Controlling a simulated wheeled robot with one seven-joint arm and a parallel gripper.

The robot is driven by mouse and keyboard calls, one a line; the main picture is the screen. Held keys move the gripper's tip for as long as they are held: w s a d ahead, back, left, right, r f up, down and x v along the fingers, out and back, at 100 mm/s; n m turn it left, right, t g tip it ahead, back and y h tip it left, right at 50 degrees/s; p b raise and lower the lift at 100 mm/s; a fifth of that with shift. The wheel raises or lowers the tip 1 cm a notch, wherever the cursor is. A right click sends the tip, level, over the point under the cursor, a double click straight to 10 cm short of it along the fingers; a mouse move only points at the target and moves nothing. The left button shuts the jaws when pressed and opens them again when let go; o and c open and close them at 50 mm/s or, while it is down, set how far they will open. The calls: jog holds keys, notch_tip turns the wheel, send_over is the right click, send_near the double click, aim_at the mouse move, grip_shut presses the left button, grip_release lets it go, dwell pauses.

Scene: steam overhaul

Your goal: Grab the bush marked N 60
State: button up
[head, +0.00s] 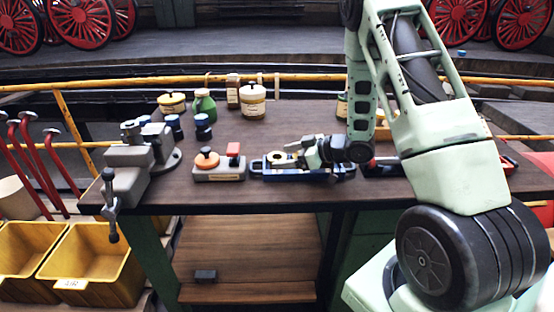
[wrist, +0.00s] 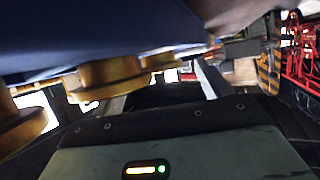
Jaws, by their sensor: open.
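A blue tray (head: 318,178) lies near the front edge of the bench, holding brass-coloured bushes. One bush (head: 277,158) shows at its left end. In the wrist view, bushes (wrist: 108,76) show close up as brass flanged rings against a dark blue surface (wrist: 80,30). I cannot read an N 60 mark on any of them. My gripper (head: 291,158) is low over the tray, pointing left, just right of the visible bush. It is open. Whether it touches a bush cannot be told; my wrist hides the right part of the tray.
A grey fixture with an orange disc (head: 207,160) stands left of the tray, a vise (head: 140,158) farther left. Behind are jars (head: 252,101) and a green bottle (head: 204,106). A dark tray with red items lies right. The bench middle is clear.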

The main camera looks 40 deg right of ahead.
jog(key=shift+w+a+f, duration=0.25)
jog(key=shift+w+a, duration=0.05)
jog(key=shift+w, duration=0.15)
jog(key=c, duration=1.3)
jog(key=shift+c, duration=0.2)
jog(key=shift+r, duration=0.2)
